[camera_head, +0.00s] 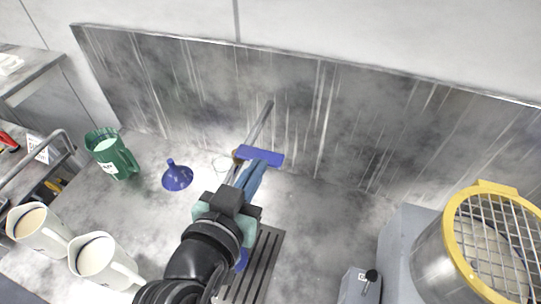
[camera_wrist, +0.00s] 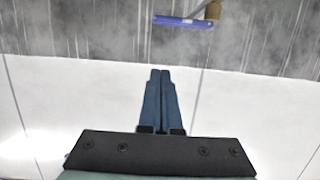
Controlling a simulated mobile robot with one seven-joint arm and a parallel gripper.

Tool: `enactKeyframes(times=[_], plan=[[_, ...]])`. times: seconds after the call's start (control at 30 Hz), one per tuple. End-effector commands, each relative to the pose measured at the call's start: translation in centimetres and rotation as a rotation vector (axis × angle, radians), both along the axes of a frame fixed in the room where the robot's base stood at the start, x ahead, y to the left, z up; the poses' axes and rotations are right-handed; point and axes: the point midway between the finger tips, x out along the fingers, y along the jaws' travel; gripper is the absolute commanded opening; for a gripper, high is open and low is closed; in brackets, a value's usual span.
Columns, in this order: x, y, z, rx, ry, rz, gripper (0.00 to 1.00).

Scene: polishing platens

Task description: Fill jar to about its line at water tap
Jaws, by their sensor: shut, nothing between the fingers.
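The water tap shows as a grey pipe (camera_head: 262,122) at the back panel, with a blue lever (camera_head: 260,155) and a brass part. The lever (camera_wrist: 183,21) and brass part also show at the top of the wrist view. My gripper (camera_head: 256,171) is shut and empty, its blue fingertips just in front of the lever in the head view. In the wrist view the fingertips (camera_wrist: 161,72) appear apart from the lever. A faint clear round rim (camera_head: 222,163), possibly the jar, stands left of the tap. Its line and any water cannot be made out.
A blue funnel (camera_head: 177,177) and a green jug (camera_head: 112,155) stand at left. Two pale jugs (camera_head: 38,230) (camera_head: 98,261) stand nearer. A slotted drain (camera_head: 262,270) lies partly under my arm. A yellow-guarded machine (camera_head: 484,240) is at right.

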Motion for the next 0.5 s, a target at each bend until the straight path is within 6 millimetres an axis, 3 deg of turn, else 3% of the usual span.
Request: enactKeyframes(times=[0.4,0.5], plan=[[7.0,-2.3,-1.5,0.0,0.002,-0.001,0.0],[7.0,-2.3,-3.3,-0.002,0.008,0.001,0.0]])
